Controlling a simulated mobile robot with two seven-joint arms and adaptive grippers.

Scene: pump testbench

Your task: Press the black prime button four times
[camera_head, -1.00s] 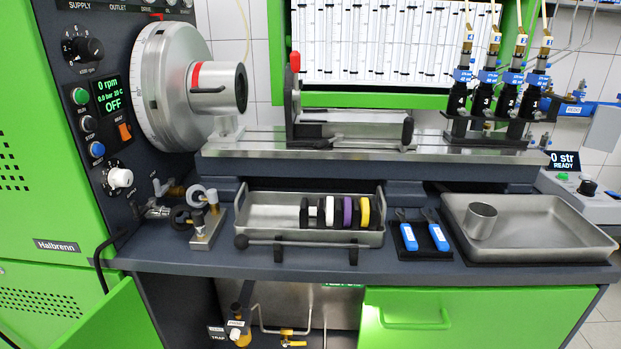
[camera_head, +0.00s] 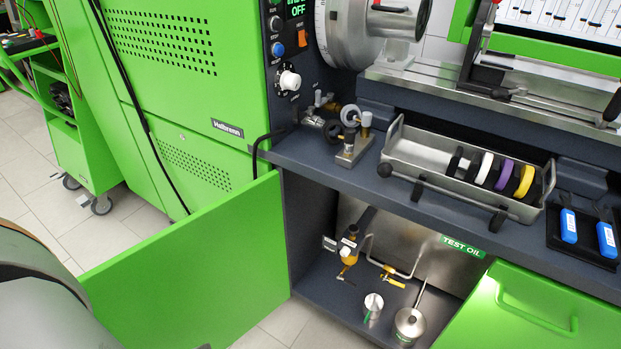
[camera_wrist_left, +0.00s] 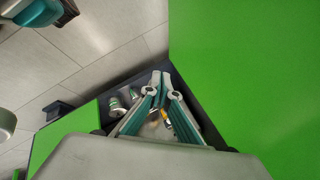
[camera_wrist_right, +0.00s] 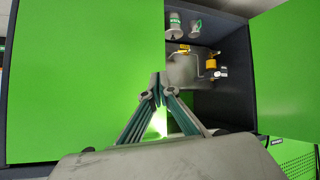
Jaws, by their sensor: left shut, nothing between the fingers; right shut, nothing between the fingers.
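I cannot make out a button that is surely the black prime button. In the open cabinet, an amber filter unit (camera_head: 349,252) hangs under a dark cylindrical part (camera_head: 366,220); small white labels on it are unreadable. The amber unit also shows in the right wrist view (camera_wrist_right: 210,64). My left gripper (camera_wrist_left: 164,76) is shut and empty, pointing towards the cabinet opening. My right gripper (camera_wrist_right: 158,80) is shut and empty, in front of the cabinet. Neither gripper shows in the head view.
The green cabinet door (camera_head: 190,275) stands open to the left. A yellow-handled valve (camera_head: 390,277), a small can (camera_head: 373,306) and an oil can (camera_head: 409,324) are inside. A metal tray (camera_head: 410,150) with coloured rings lies above.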

